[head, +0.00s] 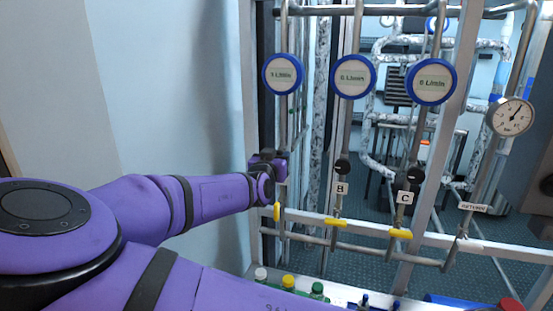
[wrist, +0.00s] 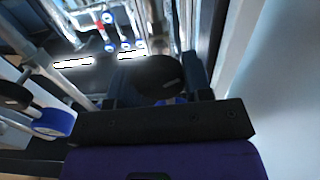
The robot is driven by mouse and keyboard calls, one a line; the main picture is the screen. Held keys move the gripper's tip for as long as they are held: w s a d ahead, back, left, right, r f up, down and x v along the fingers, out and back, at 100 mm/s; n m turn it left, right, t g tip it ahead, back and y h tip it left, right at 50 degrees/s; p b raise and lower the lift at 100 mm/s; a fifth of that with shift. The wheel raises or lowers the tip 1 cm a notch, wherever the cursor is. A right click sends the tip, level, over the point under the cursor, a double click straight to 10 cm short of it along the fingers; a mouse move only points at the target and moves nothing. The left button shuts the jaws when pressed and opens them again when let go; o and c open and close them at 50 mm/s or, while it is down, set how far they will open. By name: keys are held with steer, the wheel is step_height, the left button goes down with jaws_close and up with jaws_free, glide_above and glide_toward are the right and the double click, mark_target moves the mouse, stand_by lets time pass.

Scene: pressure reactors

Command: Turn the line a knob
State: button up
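The line A pipe stands at the left of the rack, under the leftmost blue-rimmed flow dial (head: 283,74). In the head view, my gripper (head: 268,165) is at this pipe, level with the knobs of the other lines, and hides the line A knob and its label. In the wrist view, a round black knob (wrist: 150,76) with a small light mark lies between the dark fingers of my gripper (wrist: 155,88). The fingers are on either side of it. I cannot tell whether they press on it.
Lines B and C to the right have black knobs (head: 342,166) (head: 415,175) and yellow handles (head: 335,222) (head: 400,233). A pressure gauge (head: 510,116) is at far right. Small capped bottles (head: 289,284) stand below. A plain wall (head: 170,100) is at the left.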

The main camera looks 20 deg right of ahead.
steer(key=c, duration=0.3)
steer(key=shift+n, duration=1.7)
steer(key=o, duration=0.9)
steer(key=v, duration=1.1)
